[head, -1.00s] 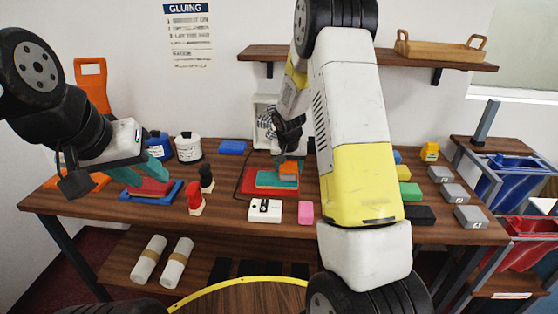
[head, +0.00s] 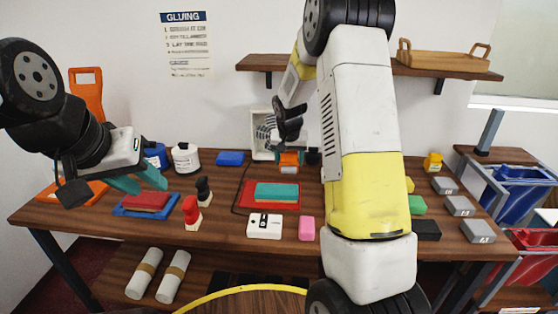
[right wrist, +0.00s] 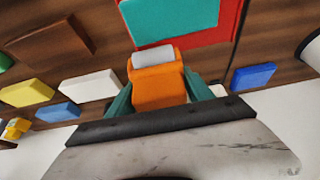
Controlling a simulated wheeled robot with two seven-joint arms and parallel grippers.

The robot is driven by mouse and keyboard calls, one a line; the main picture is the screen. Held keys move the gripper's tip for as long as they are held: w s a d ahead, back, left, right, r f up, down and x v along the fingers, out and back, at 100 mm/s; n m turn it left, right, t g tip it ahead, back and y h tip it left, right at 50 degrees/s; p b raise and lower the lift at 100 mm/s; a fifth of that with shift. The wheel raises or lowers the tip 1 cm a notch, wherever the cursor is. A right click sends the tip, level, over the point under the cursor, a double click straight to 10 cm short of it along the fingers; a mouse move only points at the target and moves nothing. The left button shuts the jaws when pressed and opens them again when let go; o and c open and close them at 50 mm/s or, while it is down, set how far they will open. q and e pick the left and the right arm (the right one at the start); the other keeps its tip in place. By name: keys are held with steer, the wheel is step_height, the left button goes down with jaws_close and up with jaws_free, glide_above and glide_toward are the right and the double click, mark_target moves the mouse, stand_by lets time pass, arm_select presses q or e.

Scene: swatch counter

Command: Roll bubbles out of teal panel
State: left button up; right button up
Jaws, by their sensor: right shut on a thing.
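The teal panel (head: 277,192) lies flat on a red mat (head: 253,206) at the middle of the counter. In the right wrist view the teal panel (right wrist: 170,18) lies beyond the roller, on the red mat (right wrist: 222,28). My right gripper (right wrist: 158,95) is shut on an orange-handled roller (right wrist: 158,86) with a grey cylinder at its far end. In the head view the roller (head: 289,160) is behind the panel and apart from it. My left gripper (head: 140,182) is over the left of the counter, behind a red block on a blue tray; its fingertips are seen side-on.
Stamps with red (head: 191,212) and black (head: 203,190) handles stand left of the mat. A white box (head: 264,226) and a pink block (head: 306,228) are in front. Bottles, a fan, grey blocks and blue and red bins stand around.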

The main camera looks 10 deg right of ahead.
steer(key=shift+r, duration=1.3)
